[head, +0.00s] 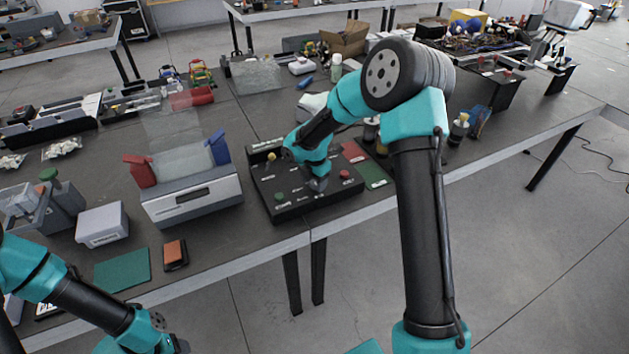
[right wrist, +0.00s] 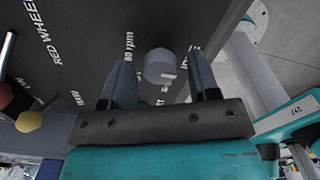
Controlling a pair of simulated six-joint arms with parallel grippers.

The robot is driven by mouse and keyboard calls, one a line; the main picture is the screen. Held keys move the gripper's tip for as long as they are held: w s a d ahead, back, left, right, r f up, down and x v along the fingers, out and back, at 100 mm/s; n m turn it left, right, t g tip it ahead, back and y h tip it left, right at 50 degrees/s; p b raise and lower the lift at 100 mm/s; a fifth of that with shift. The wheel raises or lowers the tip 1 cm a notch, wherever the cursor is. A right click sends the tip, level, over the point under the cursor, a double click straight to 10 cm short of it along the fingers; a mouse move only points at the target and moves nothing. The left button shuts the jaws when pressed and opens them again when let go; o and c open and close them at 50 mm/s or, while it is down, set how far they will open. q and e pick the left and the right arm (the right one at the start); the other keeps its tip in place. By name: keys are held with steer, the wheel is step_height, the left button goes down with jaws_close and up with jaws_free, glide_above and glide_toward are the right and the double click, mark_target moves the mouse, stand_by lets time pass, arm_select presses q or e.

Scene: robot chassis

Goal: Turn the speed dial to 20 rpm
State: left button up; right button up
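The black control panel (head: 262,192) stands on the table, with switches and coloured buttons on its top. In the right wrist view the speed dial (right wrist: 160,64) is a round grey knob with white lettering around it, including a label ending in "0 rpm" (right wrist: 129,47). My right gripper (head: 318,184) is over the panel, pointing down. Its two dark fingers (right wrist: 161,72) are open on either side of the dial, with gaps showing. The dial's setting cannot be read clearly. My left gripper (head: 172,345) is at the bottom left, away from the panel; its fingers are unclear.
A yellow-tipped lever (right wrist: 28,121) and the "RED WHEEL" label (right wrist: 42,32) are near the dial. A green button (head: 280,196) and a red button (head: 345,174) are on the panel. A grey device (head: 190,197) with red and blue clamps stands to the left.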

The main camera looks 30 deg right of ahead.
steer(key=c, duration=0.8)
steer(key=shift+m, duration=0.5)
steer(key=m, duration=1.1)
steer(key=o, duration=0.9)
steer(key=shift+o, duration=0.2)
